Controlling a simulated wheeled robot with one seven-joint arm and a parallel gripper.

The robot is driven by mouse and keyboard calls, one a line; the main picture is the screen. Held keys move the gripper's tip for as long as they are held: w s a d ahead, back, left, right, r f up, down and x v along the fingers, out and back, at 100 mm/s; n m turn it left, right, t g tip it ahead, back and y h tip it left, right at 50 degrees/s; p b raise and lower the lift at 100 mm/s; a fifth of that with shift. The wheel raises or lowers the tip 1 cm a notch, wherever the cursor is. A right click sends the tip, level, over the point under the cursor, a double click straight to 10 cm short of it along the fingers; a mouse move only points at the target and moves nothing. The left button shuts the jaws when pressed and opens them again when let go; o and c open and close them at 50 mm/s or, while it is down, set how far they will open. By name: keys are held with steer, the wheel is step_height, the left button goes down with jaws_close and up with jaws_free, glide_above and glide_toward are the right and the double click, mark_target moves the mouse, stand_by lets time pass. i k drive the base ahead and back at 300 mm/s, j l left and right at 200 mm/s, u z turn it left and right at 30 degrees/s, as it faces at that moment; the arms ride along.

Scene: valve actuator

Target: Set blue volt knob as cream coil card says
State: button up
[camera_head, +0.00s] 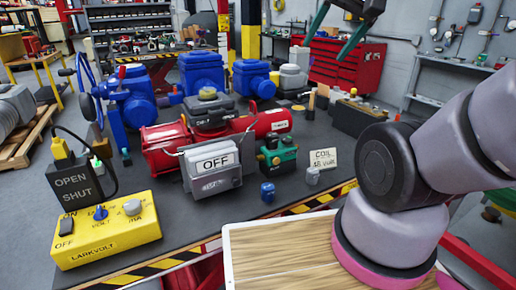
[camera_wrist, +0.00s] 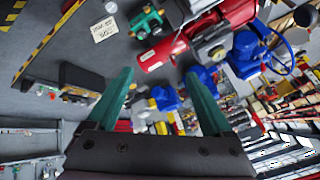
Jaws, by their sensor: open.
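The blue volt knob (camera_head: 100,213) sits on top of a yellow LARKVOLT box (camera_head: 105,232) at the front left of the bench; its exact pointer setting is too small to read. A grey mA knob (camera_head: 132,207) is beside it, and a dark on/off switch (camera_head: 67,224) is at the box's left. The cream coil card (camera_head: 322,159) stands right of centre. It reads "COIL" over a volt figure that looks like 48 or 18, unclear. It also shows in the wrist view (camera_wrist: 103,29). My gripper (camera_head: 324,47) is open and empty, high above the back, far from the knob.
A dark OPEN/SHUT box (camera_head: 79,182) with a cable stands behind the yellow box. A red actuator (camera_head: 165,147) with an OFF sign (camera_head: 215,161), a green valve part (camera_head: 278,156) and a small blue part (camera_head: 267,192) occupy the bench's middle. A wooden board (camera_head: 285,255) is at front.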

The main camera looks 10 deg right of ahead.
mark_target(101, 214)
steer(key=u, duration=1.6)
